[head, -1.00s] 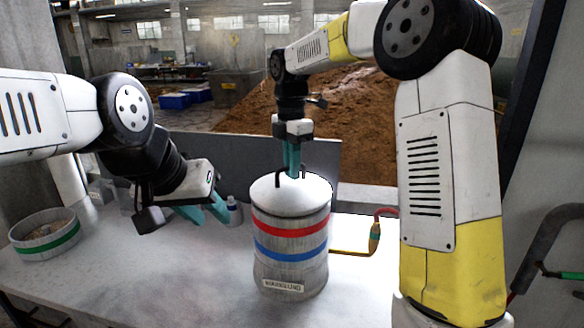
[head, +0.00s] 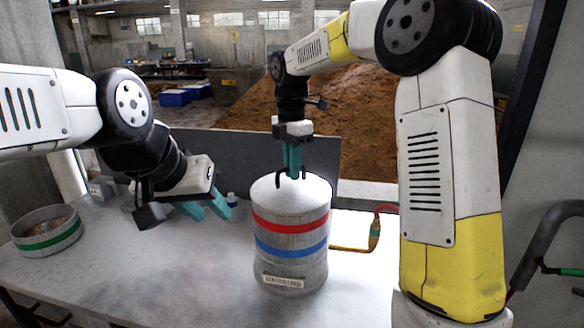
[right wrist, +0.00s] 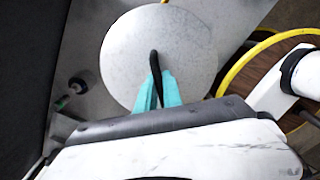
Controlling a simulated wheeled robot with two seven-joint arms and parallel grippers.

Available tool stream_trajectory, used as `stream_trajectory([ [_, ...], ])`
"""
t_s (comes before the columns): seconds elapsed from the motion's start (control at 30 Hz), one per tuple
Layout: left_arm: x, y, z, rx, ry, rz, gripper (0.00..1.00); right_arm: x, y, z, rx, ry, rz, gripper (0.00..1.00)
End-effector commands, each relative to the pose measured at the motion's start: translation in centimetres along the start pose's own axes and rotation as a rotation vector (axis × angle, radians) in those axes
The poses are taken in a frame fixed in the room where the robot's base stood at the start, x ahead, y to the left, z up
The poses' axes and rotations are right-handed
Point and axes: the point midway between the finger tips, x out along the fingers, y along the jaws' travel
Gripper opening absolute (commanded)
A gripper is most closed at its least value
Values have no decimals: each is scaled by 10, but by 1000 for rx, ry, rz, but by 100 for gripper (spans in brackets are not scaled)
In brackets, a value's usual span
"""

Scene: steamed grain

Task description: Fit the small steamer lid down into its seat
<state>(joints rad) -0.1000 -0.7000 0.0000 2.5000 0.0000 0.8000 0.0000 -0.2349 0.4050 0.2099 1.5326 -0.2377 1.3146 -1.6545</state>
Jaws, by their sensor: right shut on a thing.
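The small steamer lid (head: 289,195) is a pale, domed metal disc with a dark arched handle (head: 279,181). It sits across the top of the grey cylindrical steamer (head: 290,239), which has a red and a blue band. The lid looks about level, but I cannot tell whether its rim is fully down in the seat. My right gripper (head: 292,174) points down over the lid and is shut on the handle. In the right wrist view the lid (right wrist: 160,50) fills the space beyond the teal fingers (right wrist: 157,88). My left gripper (head: 205,210) is open and empty, left of the steamer.
A round tub with a green band (head: 47,230) holds grain at the table's left. A small bottle (head: 232,200) stands behind my left gripper. The table front (head: 190,285) is clear.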

Motion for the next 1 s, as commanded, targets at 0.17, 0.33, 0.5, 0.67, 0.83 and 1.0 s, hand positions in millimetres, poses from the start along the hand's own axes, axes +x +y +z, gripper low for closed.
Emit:
stream_trajectory([
  [0.17, 0, 0, 0, 0, 0, 0, 36, 1, 0, 0, 0, 0, 1, 0],
  [0.33, 0, 0, 0, 0, 0, 0, 36, 1, 0, 0, 0, 0, 1, 18],
  [0.5, 0, 0, 0, 0, 0, 0, 36, 1, 0, 0, 0, 0, 1, 36],
  [0.67, 0, 0, 0, 0, 0, 0, 36, 2, 0, 0, 0, 0, -1, 36],
  [0.83, 0, 0, 0, 0, 0, 0, 36, -6, 0, 0, 1, 0, 0, 36],
  [1.0, 0, 0, 0, 0, 0, 0, 36, -35, 1, 0, 1, -1, 4, 36],
])
